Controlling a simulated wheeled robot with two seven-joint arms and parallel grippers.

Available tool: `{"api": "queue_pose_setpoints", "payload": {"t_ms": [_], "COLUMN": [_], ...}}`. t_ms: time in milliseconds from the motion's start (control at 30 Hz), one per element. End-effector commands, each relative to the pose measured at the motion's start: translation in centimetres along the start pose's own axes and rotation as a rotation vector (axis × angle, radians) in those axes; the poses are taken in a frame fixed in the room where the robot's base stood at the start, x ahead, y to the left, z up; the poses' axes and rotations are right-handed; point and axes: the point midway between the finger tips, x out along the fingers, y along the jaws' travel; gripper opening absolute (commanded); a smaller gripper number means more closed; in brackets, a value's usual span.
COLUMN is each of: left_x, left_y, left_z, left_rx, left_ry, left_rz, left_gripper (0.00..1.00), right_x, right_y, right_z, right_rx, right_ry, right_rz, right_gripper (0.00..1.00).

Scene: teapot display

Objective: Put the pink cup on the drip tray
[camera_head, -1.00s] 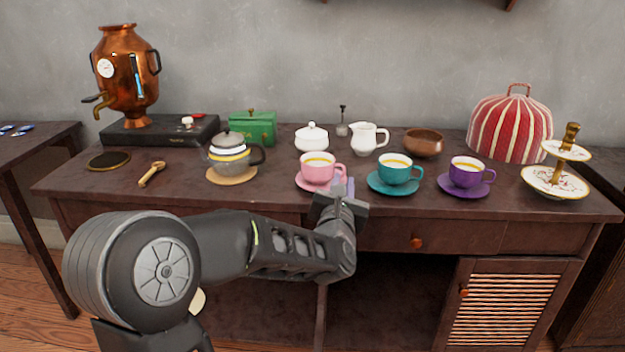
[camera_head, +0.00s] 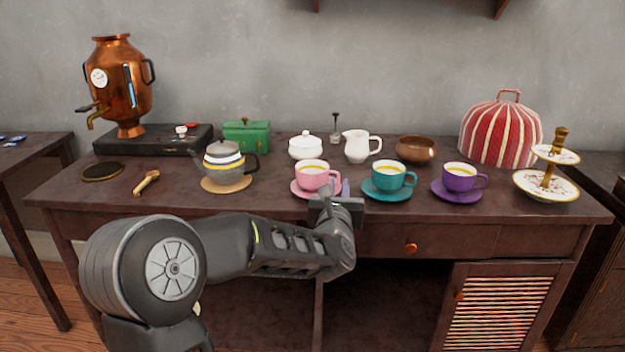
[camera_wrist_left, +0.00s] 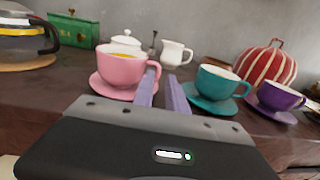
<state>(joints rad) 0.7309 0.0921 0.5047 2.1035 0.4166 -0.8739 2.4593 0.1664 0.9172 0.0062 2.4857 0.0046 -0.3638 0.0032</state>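The pink cup (camera_head: 312,176) stands upright on its pink saucer (camera_head: 299,191) near the table's front edge, with its handle to the right. It also shows in the left wrist view (camera_wrist_left: 122,68). The drip tray seems to be the dark round disc with a gold rim (camera_head: 102,171), lying empty on the table below the urn's tap. My left gripper (camera_head: 342,188) is just right of and in front of the cup. In the left wrist view its two lilac fingers (camera_wrist_left: 163,82) are apart, the left one overlapping the cup's handle. Contact cannot be told. My right gripper is not in view.
A teal cup (camera_head: 388,176) on a saucer stands close right of the gripper, a purple cup (camera_head: 459,176) beyond. A grey teapot (camera_head: 222,164) and brass scoop (camera_head: 146,182) lie between pink cup and disc. The copper urn (camera_head: 126,80) stands behind the disc.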

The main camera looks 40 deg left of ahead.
Motion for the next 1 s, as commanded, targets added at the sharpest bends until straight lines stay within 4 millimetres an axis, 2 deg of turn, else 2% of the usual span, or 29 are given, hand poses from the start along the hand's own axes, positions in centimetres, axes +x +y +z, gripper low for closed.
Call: {"api": "queue_pose_setpoints", "payload": {"t_ms": [167,533,1000], "left_x": [0.4,5.0,5.2], "left_y": [0.0,0.2,0.2], "left_z": [-0.1,0.1,0.2], "left_rx": [0.000,0.000,0.001], "left_ry": [0.001,0.000,0.000], "left_rz": [0.000,0.000,0.000], "left_gripper": [0.17,0.17,0.17], "right_x": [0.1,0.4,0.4], "right_y": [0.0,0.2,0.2], "right_z": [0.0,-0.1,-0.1], "right_rx": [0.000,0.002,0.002], "right_ry": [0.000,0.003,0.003], "right_rz": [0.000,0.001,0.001], "right_gripper": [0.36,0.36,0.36]}}
